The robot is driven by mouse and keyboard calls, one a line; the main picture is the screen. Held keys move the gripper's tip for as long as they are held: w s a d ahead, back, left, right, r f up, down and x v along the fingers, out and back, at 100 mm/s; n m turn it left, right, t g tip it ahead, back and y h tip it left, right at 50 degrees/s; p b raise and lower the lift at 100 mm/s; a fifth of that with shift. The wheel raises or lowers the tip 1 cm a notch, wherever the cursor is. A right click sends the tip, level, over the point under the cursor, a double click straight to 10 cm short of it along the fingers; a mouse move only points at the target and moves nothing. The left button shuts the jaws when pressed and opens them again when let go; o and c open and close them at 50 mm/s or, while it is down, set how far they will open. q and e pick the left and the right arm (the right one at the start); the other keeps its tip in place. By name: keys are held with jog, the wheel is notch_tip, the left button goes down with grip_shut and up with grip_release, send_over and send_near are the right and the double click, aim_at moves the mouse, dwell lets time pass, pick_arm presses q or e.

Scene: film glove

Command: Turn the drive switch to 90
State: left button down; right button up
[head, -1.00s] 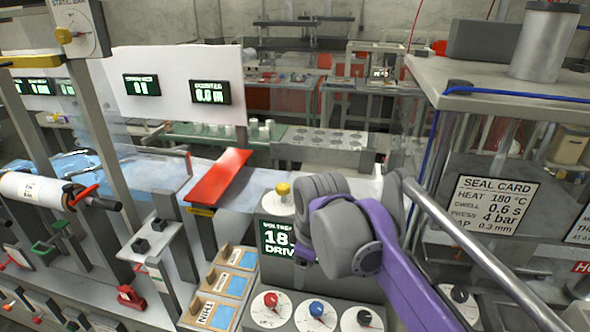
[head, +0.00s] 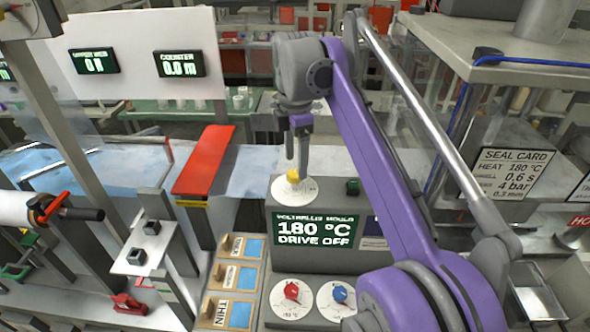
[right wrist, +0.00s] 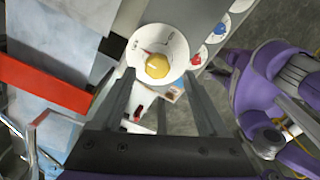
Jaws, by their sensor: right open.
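The switch with a yellow knob (head: 293,176) sits on a white round dial (head: 283,190) on top of the grey console. The yellow knob also shows in the right wrist view (right wrist: 157,65), on its white dial (right wrist: 176,45). My right gripper (head: 297,162) points down over the dial, its fingers at the knob. In the right wrist view its fingers are apart, with the knob between or just beyond their tips; I cannot tell whether they touch it. The console display (head: 312,232) reads 180 °C, DRIVE OFF. My left gripper is not in view.
A red knob (head: 291,291) and a blue knob (head: 340,294) sit on dials at the console's front. Labelled wooden blocks (head: 233,277) lie left of it. A red slanted plate (head: 205,160) stands behind left. A metal-topped frame (head: 500,50) stands at right.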

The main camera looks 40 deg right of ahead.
aim_at(294, 173)
jog(key=shift+w+f, duration=0.15)
jog(key=shift+f, duration=1.5)
grip_shut()
